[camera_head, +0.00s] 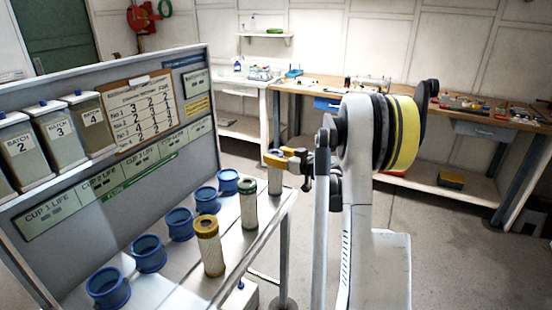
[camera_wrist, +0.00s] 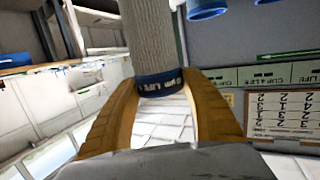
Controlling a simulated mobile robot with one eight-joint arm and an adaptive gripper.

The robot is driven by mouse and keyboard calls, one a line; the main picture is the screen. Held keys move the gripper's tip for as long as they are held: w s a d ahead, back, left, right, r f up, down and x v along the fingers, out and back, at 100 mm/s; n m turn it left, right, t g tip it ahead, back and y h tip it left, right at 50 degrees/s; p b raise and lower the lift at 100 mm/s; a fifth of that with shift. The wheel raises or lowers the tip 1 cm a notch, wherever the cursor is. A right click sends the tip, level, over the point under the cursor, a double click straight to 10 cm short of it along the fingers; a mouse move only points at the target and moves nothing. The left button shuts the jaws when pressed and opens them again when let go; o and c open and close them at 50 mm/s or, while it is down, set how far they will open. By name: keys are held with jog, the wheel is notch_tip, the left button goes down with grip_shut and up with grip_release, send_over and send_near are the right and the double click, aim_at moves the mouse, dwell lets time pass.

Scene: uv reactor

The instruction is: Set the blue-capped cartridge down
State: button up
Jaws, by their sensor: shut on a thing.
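My gripper (camera_head: 278,158) is shut on the blue-capped cartridge (camera_head: 275,182), near the far right corner of the bench (camera_head: 262,238). In the wrist view, my gripper's yellow-brown fingers (camera_wrist: 160,82) lie on both sides of the cartridge's blue lettered band (camera_wrist: 160,82), and its pale ribbed body (camera_wrist: 152,30) runs away from the fingers. The cartridge looks upright in the head view. I cannot tell whether its bottom touches the bench.
A green-capped cartridge (camera_head: 248,205) and a yellow-capped cartridge (camera_head: 210,248) stand nearby on the bench. A row of several blue cups (camera_head: 180,224) lies to their left. Behind them rises a grey panel (camera_head: 190,112) with batch containers (camera_head: 58,138) and a clipboard chart (camera_head: 138,110).

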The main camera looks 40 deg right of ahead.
jog(key=shift+f, duration=0.1)
jog(key=o, duration=1.4)
